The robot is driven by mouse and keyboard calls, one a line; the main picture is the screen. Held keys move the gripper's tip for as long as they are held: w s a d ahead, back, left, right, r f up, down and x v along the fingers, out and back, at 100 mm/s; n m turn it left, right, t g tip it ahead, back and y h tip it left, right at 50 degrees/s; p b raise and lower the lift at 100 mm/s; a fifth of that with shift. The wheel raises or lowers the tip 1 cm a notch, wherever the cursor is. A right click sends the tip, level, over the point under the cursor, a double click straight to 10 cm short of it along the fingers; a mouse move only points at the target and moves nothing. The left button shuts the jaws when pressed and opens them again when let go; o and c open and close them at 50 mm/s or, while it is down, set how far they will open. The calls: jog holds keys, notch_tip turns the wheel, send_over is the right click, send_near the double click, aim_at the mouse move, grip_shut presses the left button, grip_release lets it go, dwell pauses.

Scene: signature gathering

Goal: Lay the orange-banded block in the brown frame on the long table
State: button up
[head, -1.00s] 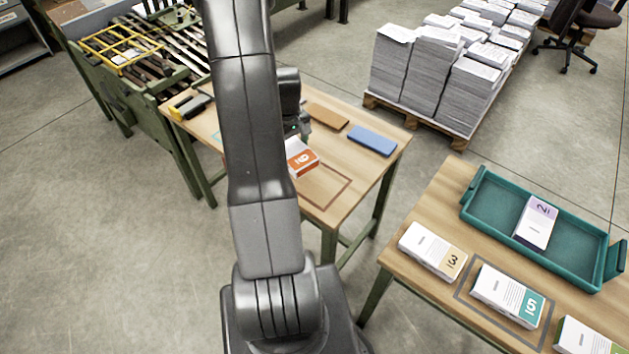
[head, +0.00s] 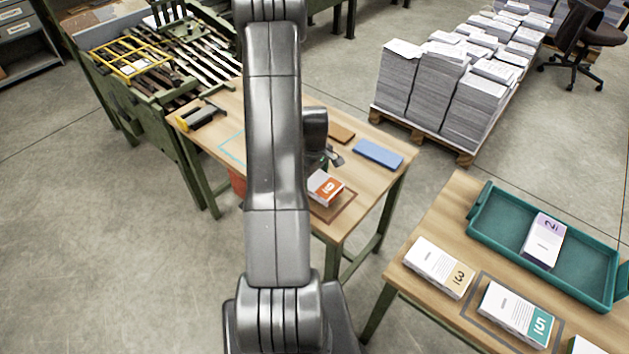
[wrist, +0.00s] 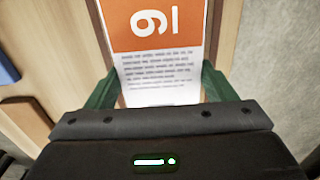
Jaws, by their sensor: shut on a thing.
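The orange-banded block (head: 325,187) is white with an orange end marked with a digit. It is over the brown frame (head: 341,213) near the front end of the wooden table (head: 370,192). In the wrist view, the block (wrist: 160,70) lies between the green fingers of my gripper (wrist: 160,78), which is shut on its sides. Brown frame lines show left and right of the block there. I cannot tell whether the block touches the table. In the head view, my arm hides part of the table and most of my gripper.
A blue flat block (head: 378,153) and a brown flat block (head: 340,132) lie behind the frame. A black and yellow tool (head: 200,117) lies at the table's left. A second table at right holds a teal tray (head: 572,270) and several other banded blocks.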

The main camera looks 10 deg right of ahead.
aim_at(314, 179)
jog(key=shift+f, duration=1.05)
jog(key=shift+f, duration=0.2)
jog(key=o, duration=1.3)
jog(key=shift+c, duration=0.2)
jog(key=shift+r, duration=0.1)
notch_tip(314, 179, up, 12)
jog(key=b, duration=0.1)
jog(key=shift+r, duration=0.15)
